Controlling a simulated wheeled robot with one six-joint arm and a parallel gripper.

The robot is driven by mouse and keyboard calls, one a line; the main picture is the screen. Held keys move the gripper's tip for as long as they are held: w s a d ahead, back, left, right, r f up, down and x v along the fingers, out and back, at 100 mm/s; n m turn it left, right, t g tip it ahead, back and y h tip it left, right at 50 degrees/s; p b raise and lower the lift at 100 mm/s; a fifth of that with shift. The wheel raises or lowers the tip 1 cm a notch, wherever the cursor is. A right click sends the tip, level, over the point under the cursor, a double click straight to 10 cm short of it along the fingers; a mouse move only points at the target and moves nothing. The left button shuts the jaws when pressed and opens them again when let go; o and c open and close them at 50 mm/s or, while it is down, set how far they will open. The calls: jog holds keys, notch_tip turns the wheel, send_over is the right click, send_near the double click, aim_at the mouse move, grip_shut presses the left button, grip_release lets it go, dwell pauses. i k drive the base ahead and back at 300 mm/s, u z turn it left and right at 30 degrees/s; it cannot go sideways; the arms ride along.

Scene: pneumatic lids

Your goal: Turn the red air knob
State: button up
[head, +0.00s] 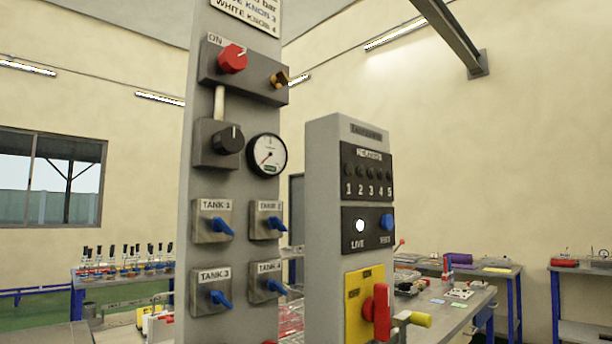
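The red air knob (232,59) sits on a dark grey box (255,90) high on a tall grey panel (190,150). An "ON" label shows at its upper left, and a short light mark is on the knob. A brass fitting (280,79) sticks out of the same box to the right. My gripper is not in view. Nothing touches the red knob.
Several blue tank valve handles (221,226) are lower on the panel. A second grey column (322,180) stands to the right, with a blue button (387,222) and a red rotary handle (381,312) on a yellow plate. Benches with loose items are behind.

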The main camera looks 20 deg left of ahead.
aim_at(232, 59)
jog(key=u, duration=1.3)
